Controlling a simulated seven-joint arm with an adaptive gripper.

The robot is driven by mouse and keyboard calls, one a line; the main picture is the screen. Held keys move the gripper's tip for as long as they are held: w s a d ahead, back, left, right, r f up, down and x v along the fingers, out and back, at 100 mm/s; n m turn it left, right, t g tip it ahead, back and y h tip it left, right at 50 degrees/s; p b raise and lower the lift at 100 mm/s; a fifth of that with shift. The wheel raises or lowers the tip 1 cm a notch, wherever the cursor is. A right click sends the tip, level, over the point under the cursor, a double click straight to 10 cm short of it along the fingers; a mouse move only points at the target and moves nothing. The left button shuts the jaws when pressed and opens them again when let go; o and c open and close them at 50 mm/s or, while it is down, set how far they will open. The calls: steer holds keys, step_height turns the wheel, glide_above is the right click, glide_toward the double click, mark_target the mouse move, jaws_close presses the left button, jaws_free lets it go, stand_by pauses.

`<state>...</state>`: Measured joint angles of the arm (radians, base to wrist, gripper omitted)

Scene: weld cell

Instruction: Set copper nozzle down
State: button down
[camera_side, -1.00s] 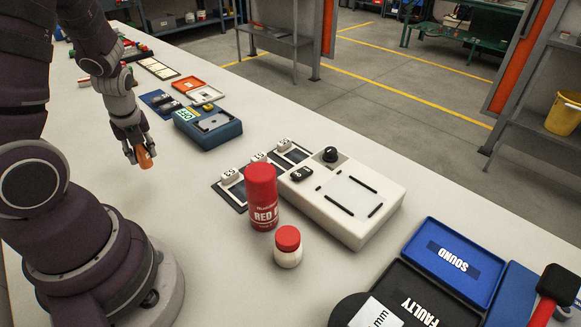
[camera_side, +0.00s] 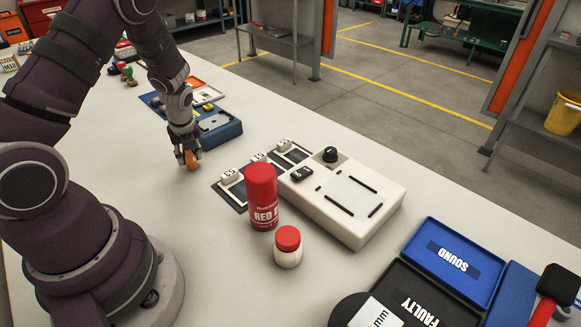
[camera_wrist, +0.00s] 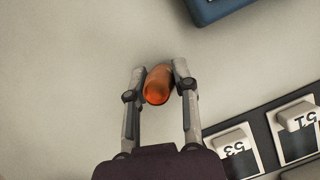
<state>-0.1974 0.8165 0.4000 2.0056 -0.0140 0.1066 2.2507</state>
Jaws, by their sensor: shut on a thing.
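The copper nozzle (camera_side: 191,163) is a small orange-brown cylinder held in my gripper (camera_side: 188,158). In the wrist view the nozzle (camera_wrist: 158,85) sits between the two fingertips of my gripper (camera_wrist: 157,76), its round end facing the camera. My gripper is shut on it, pointing down over the pale table. The side view shows the nozzle low, close to the table top; I cannot tell whether it touches.
The dark mat (camera_side: 240,193) with numbered white blocks lies right of my gripper, beside a white box with a knob (camera_side: 352,203). A blue device (camera_side: 222,131) is behind. A red can (camera_side: 262,199) and a red-capped bottle (camera_side: 288,248) stand nearer. Bare table (camera_side: 225,260) surrounds the nozzle.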

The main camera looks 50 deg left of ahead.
steer(key=c, duration=0.9)
jaws_free()
steer(key=shift+f, duration=0.1)
steer(key=shift+o, duration=0.2)
steer(key=w+v, duration=0.1)
steer(key=v, duration=1)
steer(key=s+d+r+n+t+h, duration=0.2)
steer(key=d+r+n, duration=0.3)
steer(key=n, duration=0.5)
steer(key=s+d+r+n+t+h, duration=0.2)
steer(key=s+d+r+n, duration=0.1)
steer(key=d+n, duration=0.7)
steer(key=shift+s+r+n+t, duration=0.3)
steer(key=shift+s+r, duration=0.05)
steer(key=shift+r, duration=0.55)
steer(key=shift+d, duration=0.1)
